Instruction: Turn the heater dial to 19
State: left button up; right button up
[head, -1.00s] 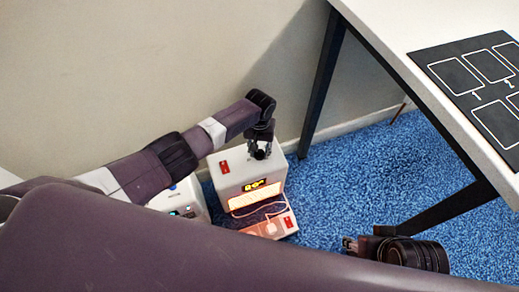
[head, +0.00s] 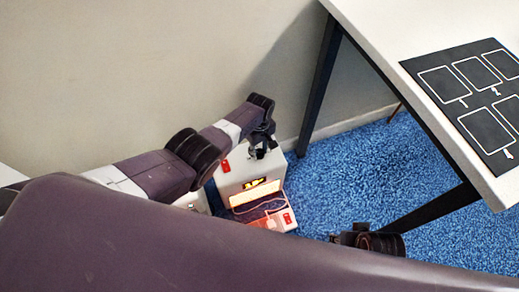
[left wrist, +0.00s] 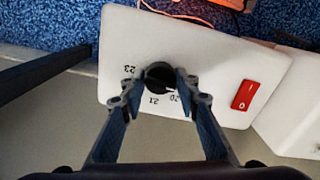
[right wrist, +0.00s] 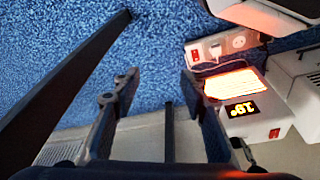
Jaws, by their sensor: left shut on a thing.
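The white heater (head: 236,173) stands on the blue carpet by the wall, its front grille glowing orange. Its lit display (right wrist: 240,108) seems to read 19, but the digits are small. The black dial (left wrist: 160,77) is on the heater's top; 23, 21 and 20 show around it, and other marks are hidden. A pale pointer mark lies near the 20 side. My left gripper (left wrist: 157,84) is shut on the dial, one finger on each side. It also shows above the heater in the head view (head: 262,150). My right gripper (right wrist: 148,90) is open and empty.
A red switch (left wrist: 244,95) is beside the dial. A power strip (head: 283,218) with a plugged cable lies in front of the heater. Another white box (head: 192,199) stands left of it, partly hidden by my arm. A white table (head: 395,50) with dark legs stands right.

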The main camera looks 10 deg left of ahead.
aim_at(259, 151)
pick_arm(q)
jog(key=shift+n, duration=0.6)
pick_arm(e)
jog(key=shift+f, duration=0.3)
pick_arm(q)
jog(key=shift+w, duration=0.1)
pick_arm(e)
jog(key=shift+f, duration=0.1)
pick_arm(q)
jog(key=o, duration=1.2)
jog(key=shift+c, duration=0.2)
jog(key=shift+r, duration=0.15)
notch_tip(259, 151, up, 12)
